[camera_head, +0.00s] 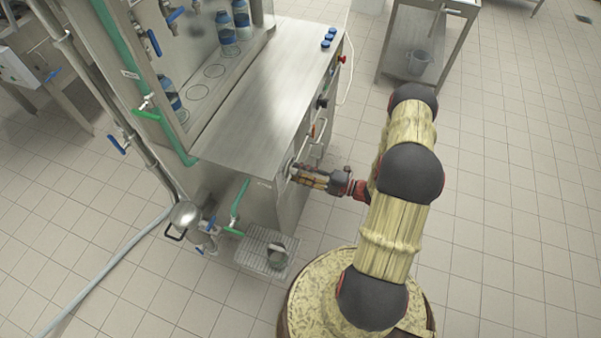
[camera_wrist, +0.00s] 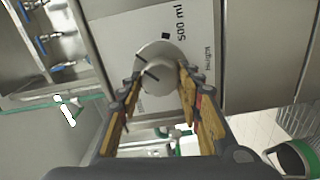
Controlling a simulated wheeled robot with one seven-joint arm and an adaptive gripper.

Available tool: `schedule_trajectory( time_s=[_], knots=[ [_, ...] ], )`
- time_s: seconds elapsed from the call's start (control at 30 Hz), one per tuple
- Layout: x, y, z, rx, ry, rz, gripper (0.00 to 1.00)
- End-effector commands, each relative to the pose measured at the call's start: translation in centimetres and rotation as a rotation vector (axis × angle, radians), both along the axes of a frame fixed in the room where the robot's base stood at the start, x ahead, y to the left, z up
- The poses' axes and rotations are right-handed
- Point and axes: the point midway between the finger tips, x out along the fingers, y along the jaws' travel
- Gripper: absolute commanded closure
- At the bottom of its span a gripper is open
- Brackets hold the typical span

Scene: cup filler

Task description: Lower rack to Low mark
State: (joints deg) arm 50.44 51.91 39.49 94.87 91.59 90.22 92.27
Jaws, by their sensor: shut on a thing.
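My gripper (camera_wrist: 158,100) is shut on a round grey knob (camera_wrist: 158,62) on the front panel of the steel machine. In the wrist view the two fingers sit on either side of the knob, which has dark lines on its face. The panel (camera_wrist: 200,22) beside it carries the words "500 ml" and "Height" and a black mark; other lettering is partly hidden. In the head view my gripper (camera_head: 298,175) reaches the machine's front near its lower corner, and the knob is mostly hidden there. A wire rack (camera_head: 252,250) stands low beside the machine with a cup (camera_head: 277,256) on it.
Tiled floor (camera_head: 490,200) is open to the right.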

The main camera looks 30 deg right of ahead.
Motion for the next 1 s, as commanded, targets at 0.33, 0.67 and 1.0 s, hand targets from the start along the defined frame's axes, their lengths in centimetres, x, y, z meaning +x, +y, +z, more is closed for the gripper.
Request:
schedule_trajectory(
  time_s=[0.33,0.67,1.0],
  knots=[
    [-0.07,0.08,-0.39,-0.26,-0.199,0.001,0.9],
    [-0.05,0.05,-0.54,-0.507,-0.391,0.001,0.9],
    [-0.04,0.02,-0.71,-0.761,-0.589,0.002,0.9]
  ],
)
